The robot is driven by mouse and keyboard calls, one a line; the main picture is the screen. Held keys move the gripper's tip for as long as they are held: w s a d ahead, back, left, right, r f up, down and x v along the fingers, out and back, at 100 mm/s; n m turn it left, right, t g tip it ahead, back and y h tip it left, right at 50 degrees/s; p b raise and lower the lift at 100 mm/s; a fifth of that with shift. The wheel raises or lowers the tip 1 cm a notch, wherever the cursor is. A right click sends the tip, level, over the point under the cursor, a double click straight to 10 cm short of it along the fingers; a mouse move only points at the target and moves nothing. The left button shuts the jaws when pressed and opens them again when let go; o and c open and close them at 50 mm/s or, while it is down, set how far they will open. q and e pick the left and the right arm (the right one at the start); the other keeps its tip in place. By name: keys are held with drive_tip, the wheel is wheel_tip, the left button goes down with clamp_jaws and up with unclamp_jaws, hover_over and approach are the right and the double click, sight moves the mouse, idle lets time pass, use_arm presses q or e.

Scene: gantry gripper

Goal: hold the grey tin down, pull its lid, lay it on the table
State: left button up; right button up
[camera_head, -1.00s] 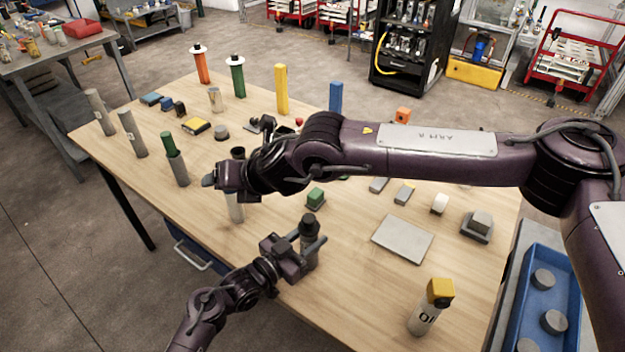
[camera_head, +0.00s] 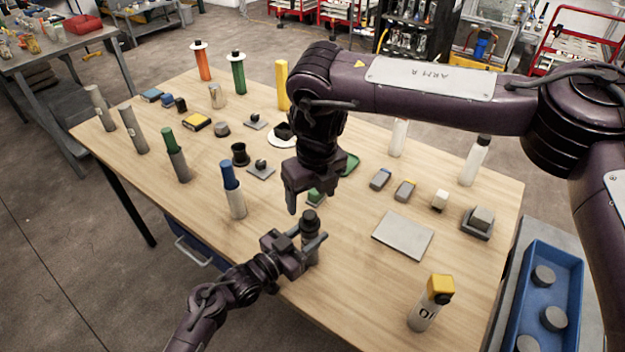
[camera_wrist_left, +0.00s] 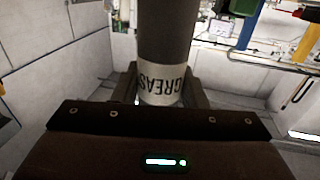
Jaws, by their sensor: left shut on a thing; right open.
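The grey tin (camera_head: 309,229) stands upright near the front edge of the wooden table, with its dark lid (camera_head: 310,216) on top. My left gripper (camera_head: 308,244) is shut around the tin's body. In the left wrist view the tin (camera_wrist_left: 165,35) rises between the fingers, and its pale label reads GREASE upside down. My right gripper (camera_head: 303,203) is open, points down and is empty. It is above and slightly behind the tin's lid in the head view, apart from it. A small green block behind the tin is partly hidden by the right gripper.
A flat grey plate (camera_head: 403,235) lies right of the tin. Bare table (camera_head: 350,285) shows in front of the plate.

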sight(310, 214)
drive_tip(key=f, duration=0.7)
drive_tip(key=shift+w+a, duration=0.25)
drive_tip(key=shift+w, duration=0.1)
drive_tip(key=shift+c, duration=0.4)
drive_tip(key=c, duration=0.9)
drive_tip(key=shift+r, duration=1.55)
drive_tip(key=shift+c, duration=0.3)
drive_tip(key=shift+r, duration=0.15)
drive_tip(key=shift+r, duration=1.35)
